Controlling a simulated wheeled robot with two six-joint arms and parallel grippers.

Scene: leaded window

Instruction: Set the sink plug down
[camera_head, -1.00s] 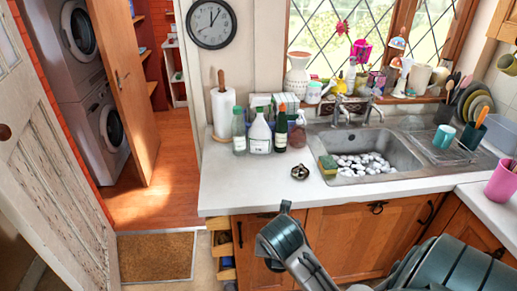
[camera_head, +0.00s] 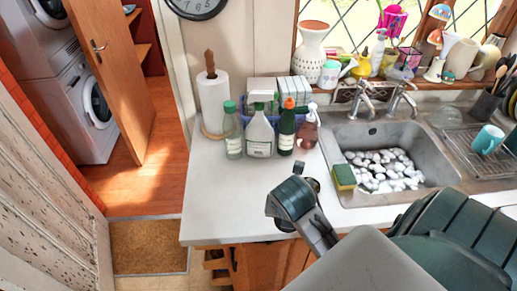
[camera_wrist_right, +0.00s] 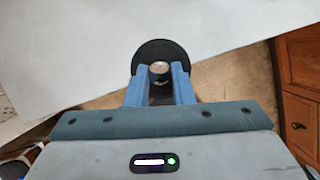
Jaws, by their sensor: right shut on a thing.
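The sink plug is a dark round disc (camera_wrist_right: 160,46) with a metal knob, in the right wrist view. My right gripper (camera_wrist_right: 159,72) is shut on the knob between its two blue fingers. The disc overlaps the line of the counter's front edge; I cannot tell whether it touches the worktop. In the head view my right gripper (camera_head: 283,222) is at the front of the white worktop (camera_head: 225,200), left of the sink (camera_head: 350,197). My own wrist hides most of the plug there. My left gripper is not in view.
A small dark metal thing (camera_head: 299,169) on the worktop is partly hidden behind my wrist. A sponge (camera_head: 343,177) stands by the sink, which holds white pebble-like things. Several bottles (camera_head: 260,135) and a paper roll (camera_head: 213,103) stand behind. The worktop's left part is clear.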

